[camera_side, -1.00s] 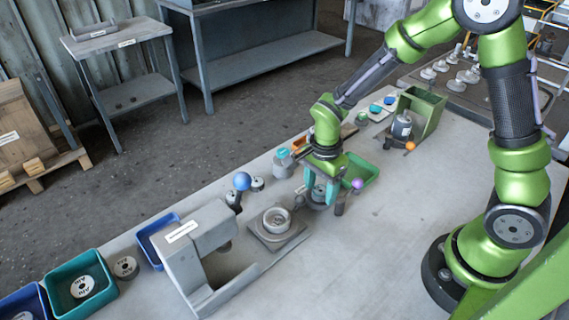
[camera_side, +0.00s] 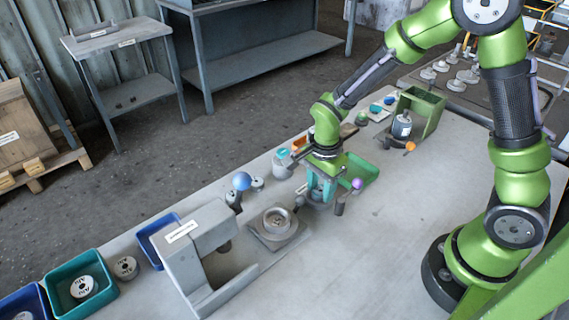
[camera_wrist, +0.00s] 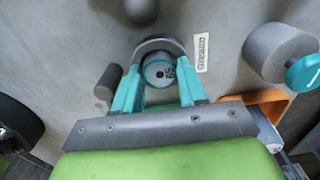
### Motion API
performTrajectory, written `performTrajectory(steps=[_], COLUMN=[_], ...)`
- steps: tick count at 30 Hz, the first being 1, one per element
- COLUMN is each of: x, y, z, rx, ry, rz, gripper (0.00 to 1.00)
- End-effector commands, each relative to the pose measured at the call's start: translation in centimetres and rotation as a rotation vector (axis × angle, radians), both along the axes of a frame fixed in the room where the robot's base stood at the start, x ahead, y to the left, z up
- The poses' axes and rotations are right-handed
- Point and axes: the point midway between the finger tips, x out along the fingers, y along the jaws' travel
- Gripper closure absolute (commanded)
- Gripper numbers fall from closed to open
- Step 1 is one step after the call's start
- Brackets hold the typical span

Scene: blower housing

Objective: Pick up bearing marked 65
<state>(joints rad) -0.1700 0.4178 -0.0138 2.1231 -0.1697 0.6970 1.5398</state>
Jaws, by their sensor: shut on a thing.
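My gripper (camera_side: 321,192) points down over the bench, just right of the press-like fixture. In the wrist view my gripper (camera_wrist: 158,85) has its teal fingers closed on both sides of a small round bearing (camera_wrist: 159,72). The bearing has a teal rim and a pale face with dark marks too small to read surely. It sits at a round grey holder (camera_wrist: 158,43); whether it is clear of the holder I cannot tell. In the side view the fingers mostly hide the bearing.
A grey fixture (camera_side: 205,240) and a plate with a ring-shaped part (camera_side: 277,222) stand to the left. A purple-topped lever (camera_side: 357,184) is close on the right, with a green tray (camera_side: 362,170) behind. The bench's right front is clear.

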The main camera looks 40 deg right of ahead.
Motion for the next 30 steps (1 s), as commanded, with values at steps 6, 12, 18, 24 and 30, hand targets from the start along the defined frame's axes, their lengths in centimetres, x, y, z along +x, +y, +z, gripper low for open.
performTrajectory(steps=[6,12,18,24,30], x=[0.0,0.1,0.1,0.1,0.0], y=[0.0,0.0,0.0,0.0,0.0], z=[0.0,0.9,2.2,3.4,4.6], rx=[0.0,0.0,0.0,0.0,0.0], ry=[0.0,-0.003,-0.003,-0.003,-0.002], rz=[0.0,0.001,0.0,0.002,0.0], gripper=[0.95,0.95,0.95,0.95,0.95])
